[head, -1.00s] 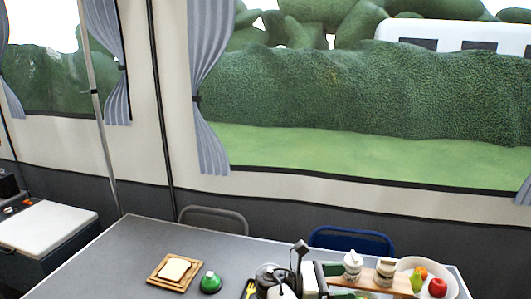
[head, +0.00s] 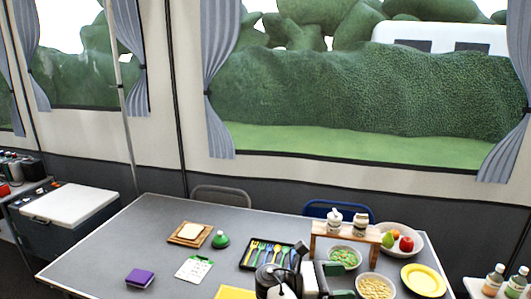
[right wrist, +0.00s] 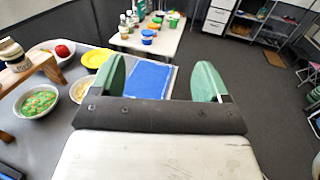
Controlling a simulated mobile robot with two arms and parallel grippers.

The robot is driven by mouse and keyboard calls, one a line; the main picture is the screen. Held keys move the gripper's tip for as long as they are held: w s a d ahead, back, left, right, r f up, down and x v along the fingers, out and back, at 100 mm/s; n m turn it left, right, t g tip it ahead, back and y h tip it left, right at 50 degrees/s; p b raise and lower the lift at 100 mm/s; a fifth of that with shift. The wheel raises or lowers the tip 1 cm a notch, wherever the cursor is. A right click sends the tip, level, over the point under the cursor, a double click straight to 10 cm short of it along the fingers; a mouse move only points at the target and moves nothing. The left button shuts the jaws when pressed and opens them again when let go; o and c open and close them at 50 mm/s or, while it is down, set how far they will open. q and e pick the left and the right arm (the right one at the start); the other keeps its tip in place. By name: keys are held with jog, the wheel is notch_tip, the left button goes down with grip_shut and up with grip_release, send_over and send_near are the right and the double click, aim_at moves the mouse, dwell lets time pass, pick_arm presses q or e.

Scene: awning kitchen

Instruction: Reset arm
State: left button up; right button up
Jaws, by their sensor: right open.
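My right gripper shows at the bottom of the head view (head: 305,280), above the near side of the grey table (head: 170,225). In the right wrist view its two green fingers (right wrist: 165,82) stand wide apart with nothing between them. Beyond and below the fingers lies a blue mat (right wrist: 148,80) at the table's edge. My left gripper is not in view.
A white cooler (head: 70,205) stands left.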

jog(key=s+d+f+t+y+b, duration=0.1)
jog(key=s+f+y+b, duration=0.3)
jog(key=f, duration=1)
jog(key=s+d+f+t+y+p, duration=0.15)
jog(key=s+f, duration=0.35)
jog(key=f, duration=0.9)
jog(key=s+d+f+y+b, duration=0.2)
jog(key=s+f+y, duration=0.25)
jog(key=f, duration=0.95)
jog(key=s+f+m+g+y+b, duration=0.25)
jog(key=s+f+m+y, duration=0.3)
jog(key=s+f, duration=1.2)
pick_arm(q)
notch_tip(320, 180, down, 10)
jog(key=b, duration=0.3)
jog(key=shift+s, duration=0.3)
pick_arm(e)
jog(key=s+d+f+m+y, duration=0.1)
jog(key=s+f+m, duration=0.1)
jog(key=s+m, duration=0.3)
jog(key=s+d+f+m+t+y, duration=0.1)
jog(key=s+f+m, duration=0.2)
jog(key=s, duration=1.1)
jog(key=shift+s+m, duration=0.3)
jog(key=shift+m, duration=0.85)
